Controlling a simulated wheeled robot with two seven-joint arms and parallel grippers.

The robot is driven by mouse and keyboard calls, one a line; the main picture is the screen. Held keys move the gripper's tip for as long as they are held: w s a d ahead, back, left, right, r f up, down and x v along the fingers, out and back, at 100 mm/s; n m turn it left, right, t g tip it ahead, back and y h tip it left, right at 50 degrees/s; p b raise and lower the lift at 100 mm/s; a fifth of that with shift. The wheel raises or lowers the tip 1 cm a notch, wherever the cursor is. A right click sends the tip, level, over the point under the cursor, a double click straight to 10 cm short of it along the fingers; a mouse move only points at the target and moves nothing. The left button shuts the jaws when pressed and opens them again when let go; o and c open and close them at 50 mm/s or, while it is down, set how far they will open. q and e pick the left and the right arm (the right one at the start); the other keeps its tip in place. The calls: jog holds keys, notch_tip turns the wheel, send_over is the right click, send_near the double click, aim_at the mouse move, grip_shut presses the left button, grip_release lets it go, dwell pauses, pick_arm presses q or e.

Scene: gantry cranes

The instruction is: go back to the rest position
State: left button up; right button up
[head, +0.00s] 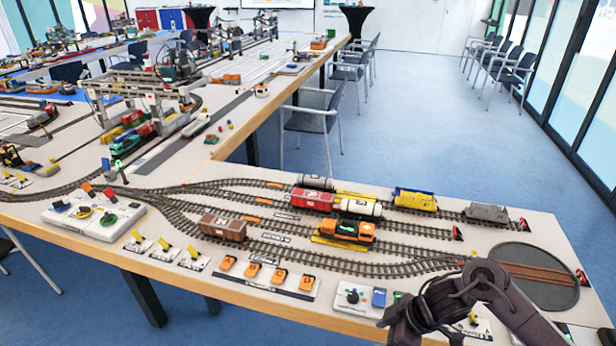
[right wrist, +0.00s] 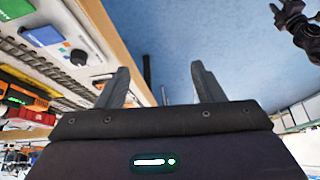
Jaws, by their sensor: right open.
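My right arm (head: 500,290) comes in at the lower right of the head view, bent over the table's front right corner. Its end runs off the bottom edge, so the fingertips are hidden there. In the right wrist view my right gripper (right wrist: 160,84) has its two grey fingers spread apart with nothing between them. The fingers show against the table edge and the blue floor.
The train table (head: 555,230) carries tracks, an orange locomotive (head: 343,230), a brown wagon (head: 222,228) and a round turntable (head: 538,290). Control panels (head: 270,275) line its front edge near my right arm. Blue floor (head: 420,120) lies open behind the table.

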notch_tip(320, 180, down, 13)
jog(key=w+a+m+t+y, duration=0.1)
jog(key=w+m+t, duration=0.1)
jog(key=m, duration=0.2)
jog(key=s+d+f+m+h+b, duration=0.15)
jog(key=s+f, duration=0.25)
jog(key=f, duration=0.4)
jog(key=s+d+f+m, duration=0.1)
jog(key=s+f+m, duration=0.2)
jog(key=f, duration=0.4)
pick_arm(q)
jog(key=shift+w+f+b, duration=0.15)
jog(key=shift+w+f, duration=0.05)
jog(key=shift+f, duration=0.35)
jog(key=shift+w+f+b, duration=0.15)
jog(key=shift+f, duration=0.4)
pick_arm(e)
jog(key=s+d+f+m+g+h, duration=0.1)
jog(key=s+f, duration=0.4)
jog(key=s, duration=0.5)
jog(key=s+d+f+h, duration=0.2)
jog(key=s+f, duration=0.4)
jog(key=s, duration=0.5)
jog(key=s+d+f+m+g+h, duration=0.1)
jog(key=s+f, duration=0.4)
jog(key=s, duration=0.5)
jog(key=shift+s+d+f+m+g+h, duration=0.15)
jog(key=shift+d+f+m+g+h, duration=0.2)
jog(key=shift+d+h, duration=0.3)
